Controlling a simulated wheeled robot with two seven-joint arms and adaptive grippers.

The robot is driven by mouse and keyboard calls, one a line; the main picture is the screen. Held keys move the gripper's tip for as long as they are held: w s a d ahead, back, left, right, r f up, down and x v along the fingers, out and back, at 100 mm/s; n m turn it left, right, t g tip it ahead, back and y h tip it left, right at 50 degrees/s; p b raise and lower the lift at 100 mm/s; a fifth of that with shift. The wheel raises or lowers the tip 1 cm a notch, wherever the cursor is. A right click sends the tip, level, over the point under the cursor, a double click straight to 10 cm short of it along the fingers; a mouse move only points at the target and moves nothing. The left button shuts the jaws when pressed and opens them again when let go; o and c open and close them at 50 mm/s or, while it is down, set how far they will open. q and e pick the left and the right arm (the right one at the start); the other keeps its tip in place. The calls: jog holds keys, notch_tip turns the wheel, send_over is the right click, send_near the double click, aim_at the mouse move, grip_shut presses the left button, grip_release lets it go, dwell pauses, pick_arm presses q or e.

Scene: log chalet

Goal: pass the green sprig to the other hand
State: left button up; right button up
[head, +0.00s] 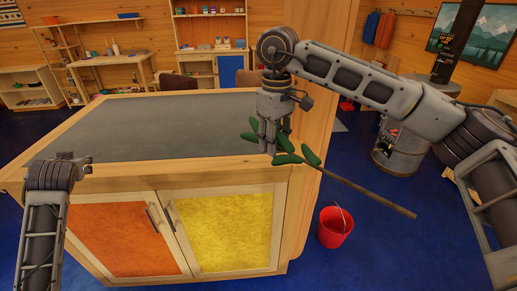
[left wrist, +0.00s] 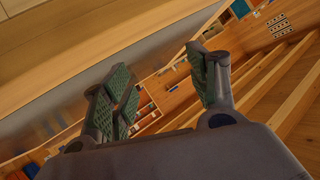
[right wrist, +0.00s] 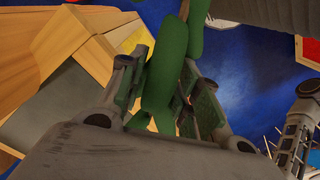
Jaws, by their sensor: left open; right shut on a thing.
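The green sprig (head: 360,187) has a long brown stem and several thick green leaves. My right gripper (head: 270,143) is shut on its leafy end, above the right front corner of the counter. The stem sticks out to the right and slopes down, free in the air. In the right wrist view the sprig's leaves (right wrist: 166,75) show between the fingers (right wrist: 165,95). My left gripper (left wrist: 165,90) is open and empty in the left wrist view.
The counter (head: 170,122) has a bare grey top and orange and yellow doors below. A red bucket (head: 335,228) stands on the blue floor to its right. A grey metal drum (head: 398,150) stands farther back. Shelves (head: 210,45) line the back wall.

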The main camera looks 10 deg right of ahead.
pick_arm(q)
jog(key=w+d+r+n+t+h, duration=0.1)
jog(key=d+r+h, duration=0.2)
jog(key=d, duration=0.6)
jog(key=d+r+n+t+h, duration=0.1)
jog(key=d+r+n+h, duration=0.1)
jog(key=d, duration=0.7)
jog(key=n+g+h, duration=0.2)
jog(key=g+h, duration=0.3)
jog(key=h, duration=0.6)
send_near(286, 152)
jog(key=shift+s+a+r, duration=0.15)
jog(key=shift+s+a, duration=0.15)
jog(key=shift+s, duration=0.05)
jog(key=shift+w, duration=0.1)
jog(key=shift+x, duration=5.95)
jog(key=shift+d+r, duration=0.1)
